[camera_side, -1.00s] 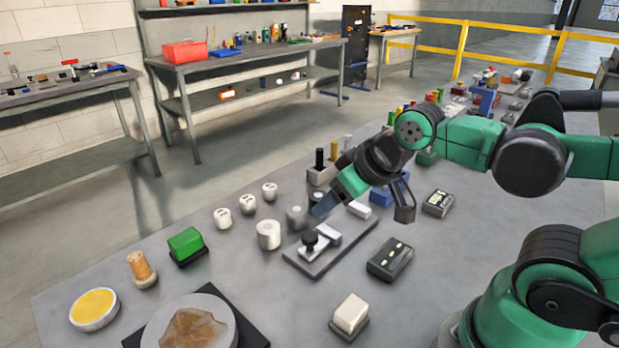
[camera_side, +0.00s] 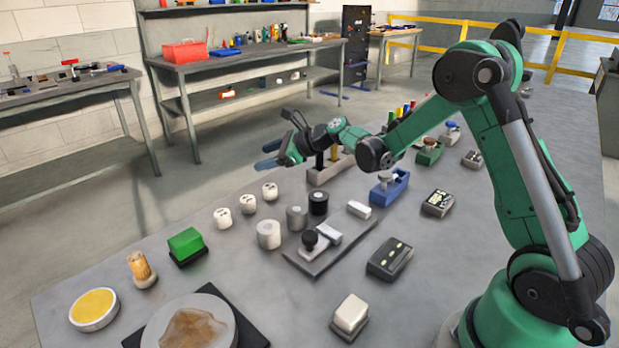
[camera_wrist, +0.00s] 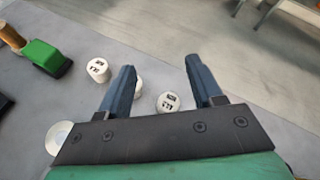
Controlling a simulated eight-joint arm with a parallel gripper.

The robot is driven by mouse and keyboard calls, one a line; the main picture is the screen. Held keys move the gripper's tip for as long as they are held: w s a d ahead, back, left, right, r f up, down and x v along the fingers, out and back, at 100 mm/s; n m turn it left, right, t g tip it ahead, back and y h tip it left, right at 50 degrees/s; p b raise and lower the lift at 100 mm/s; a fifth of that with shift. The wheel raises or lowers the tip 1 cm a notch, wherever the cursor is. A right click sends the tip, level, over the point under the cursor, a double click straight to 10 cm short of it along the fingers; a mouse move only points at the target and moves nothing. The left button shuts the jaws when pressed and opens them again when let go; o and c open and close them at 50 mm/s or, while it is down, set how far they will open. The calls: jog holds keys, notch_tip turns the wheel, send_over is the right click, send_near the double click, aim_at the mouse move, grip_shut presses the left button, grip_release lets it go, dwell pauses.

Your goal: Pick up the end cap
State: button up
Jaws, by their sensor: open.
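Three small white caps with dark markings stand in a row on the table: a near one (camera_side: 222,217), a middle one (camera_side: 247,203) and a far one (camera_side: 269,191). I cannot tell which is named the end cap. My gripper (camera_side: 267,155) is open and empty, raised above and beyond the far cap. In the wrist view, my gripper (camera_wrist: 160,65) has its fingers spread, with the far cap (camera_wrist: 168,103) showing between them. The middle cap (camera_wrist: 139,88) is partly hidden by the left finger. The near cap (camera_wrist: 98,70) lies outside, left of that finger.
White (camera_side: 268,235), grey (camera_side: 297,217) and black (camera_side: 318,203) cylinders stand right of the caps. A grey fixture with a black knob (camera_side: 310,240) is in front. A green block (camera_side: 186,243) is to the left.

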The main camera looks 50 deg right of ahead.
aim_at(272, 188)
jog(key=f+m, duration=0.1)
jog(key=w+d+f+m, duration=0.1)
jog(key=m, duration=0.1)
jog(key=shift+d+t, duration=0.3)
jog(key=shift+t, duration=0.1)
jog(key=shift+w+d+f, duration=0.15)
jog(key=shift+f, duration=0.1)
jog(key=shift+m, duration=0.3)
jog(key=shift+f, duration=2)
notch_tip(272, 188, down, 2)
jog(key=shift+f, duration=0.1)
jog(key=shift+x, duration=1.2)
jog(key=shift+w+a+f, duration=0.25)
jog(key=shift+f, duration=0.15)
grip_shut()
